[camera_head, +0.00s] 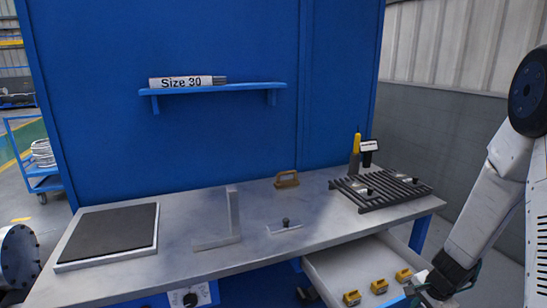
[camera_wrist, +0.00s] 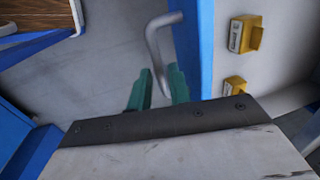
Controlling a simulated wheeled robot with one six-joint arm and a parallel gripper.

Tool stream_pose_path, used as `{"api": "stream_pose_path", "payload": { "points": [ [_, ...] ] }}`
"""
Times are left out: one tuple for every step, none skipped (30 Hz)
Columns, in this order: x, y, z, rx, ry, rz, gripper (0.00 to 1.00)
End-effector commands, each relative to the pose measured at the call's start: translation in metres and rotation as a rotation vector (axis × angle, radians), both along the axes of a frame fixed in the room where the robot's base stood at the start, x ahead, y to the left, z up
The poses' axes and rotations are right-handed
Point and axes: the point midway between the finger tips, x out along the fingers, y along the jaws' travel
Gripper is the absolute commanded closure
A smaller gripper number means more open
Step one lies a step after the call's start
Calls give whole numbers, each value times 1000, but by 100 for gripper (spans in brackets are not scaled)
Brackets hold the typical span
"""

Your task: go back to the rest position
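My gripper (camera_wrist: 158,82) shows its two green fingers in the wrist view, set apart with a gap between them. The grey bar handle (camera_wrist: 160,48) of the drawer runs down into that gap, with a finger on either side. I see a little space beside the bar, so the fingers look open around it. In the head view my gripper (camera_head: 412,289) is at the lower right, by the front of the open drawer (camera_head: 335,268). The blue drawer front (camera_wrist: 190,45) is right beside the fingers in the wrist view.
Several yellow blocks (camera_head: 379,286) sit in the drawer. The bench (camera_head: 185,262) above carries a dark pad (camera_head: 112,233), a metal angle (camera_head: 233,215), a brown-handled piece (camera_head: 287,179) and a slatted rack (camera_head: 385,190).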

Motion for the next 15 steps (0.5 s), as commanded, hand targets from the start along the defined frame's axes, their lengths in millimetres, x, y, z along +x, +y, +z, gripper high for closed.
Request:
{"api": "stream_pose_path", "payload": {
  "points": [
    [0, 0, -3, 1, 1, -1, 80],
    [1, 1, -2, 0, 0, 2, 80],
    [3, 4, 1, 1, -3, 10, 80],
    [4, 6, 3, 3, -4, 19, 80],
    [5, 8, 7, 5, -8, 30, 80],
    [6, 12, 13, 9, -12, 50, 80],
    [6, 16, 19, 14, -15, 69, 80],
    [7, 20, 27, 18, -21, 92, 80],
    [7, 27, 38, 24, -28, 126, 80],
    [7, 33, 47, 29, -33, 156, 80],
    [7, 39, 57, 33, -39, 185, 80],
    [7, 47, 71, 36, -48, 226, 80],
    [7, 53, 81, 38, -55, 258, 80],
    [6, 59, 92, 40, -62, 288, 80],
    [4, 67, 105, 41, -69, 330, 80]
  ]
}}
